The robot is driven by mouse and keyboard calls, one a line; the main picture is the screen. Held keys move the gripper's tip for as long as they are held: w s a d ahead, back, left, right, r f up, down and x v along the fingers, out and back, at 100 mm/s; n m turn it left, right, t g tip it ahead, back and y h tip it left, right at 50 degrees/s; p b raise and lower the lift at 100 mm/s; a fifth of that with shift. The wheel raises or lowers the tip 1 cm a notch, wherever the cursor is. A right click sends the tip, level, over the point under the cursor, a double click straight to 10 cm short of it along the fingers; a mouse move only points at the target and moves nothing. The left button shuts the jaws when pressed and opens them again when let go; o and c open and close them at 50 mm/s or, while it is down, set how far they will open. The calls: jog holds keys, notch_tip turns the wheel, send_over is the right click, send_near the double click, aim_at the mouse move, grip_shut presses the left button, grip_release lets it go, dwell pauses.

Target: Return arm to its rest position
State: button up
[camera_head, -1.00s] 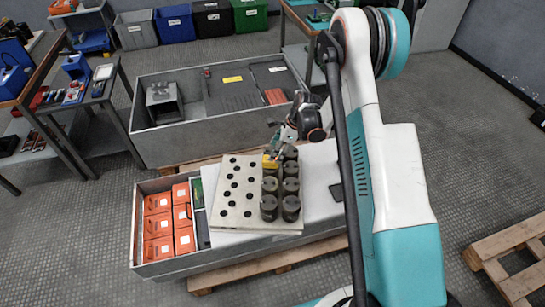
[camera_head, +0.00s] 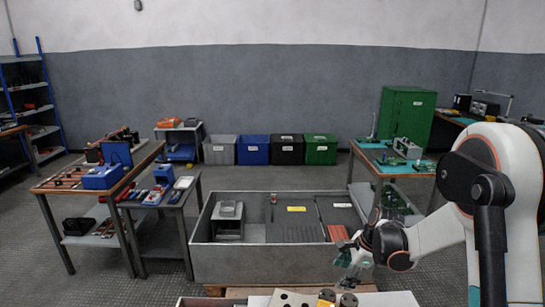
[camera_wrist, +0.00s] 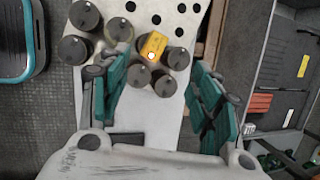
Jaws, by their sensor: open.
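My gripper (camera_wrist: 160,95) is open, with its two teal fingers spread wide and nothing between the tips. In the head view my gripper (camera_head: 350,268) hangs at the lower right, above the far edge of the capacitor plate. The light plate with black holes (camera_wrist: 192,8) shows below it in the wrist view. Several dark cylindrical capacitors (camera_wrist: 85,15) stand on the plate. In the head view only the top of the plate (camera_head: 290,298) and yellow piece (camera_head: 327,295) show.
A grey open crate (camera_head: 260,262) stands behind the plate. Side tables (camera_head: 108,188) are on the left, and a green-topped bench (camera_head: 372,158) is on the right. Several bins (camera_head: 253,150) line the wall. Open floor lies between.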

jog(key=s+a+r+n+t+h, duration=0.25)
jog(key=s+r+n, duration=0.55)
jog(key=s+r, duration=0.7)
jog(key=s+r+n+t, duration=0.1)
jog(key=s+r+n, duration=0.1)
jog(key=s+n, duration=0.3)
jog(key=s+r+n+t, duration=0.1)
jog(key=s+r+n, duration=0.2)
jog(key=s+n, duration=0.3)
jog(key=s+h, duration=0.1)
jog(key=s, duration=0.3)
jog(key=shift+a, duration=0.35)
dwell(4.7)
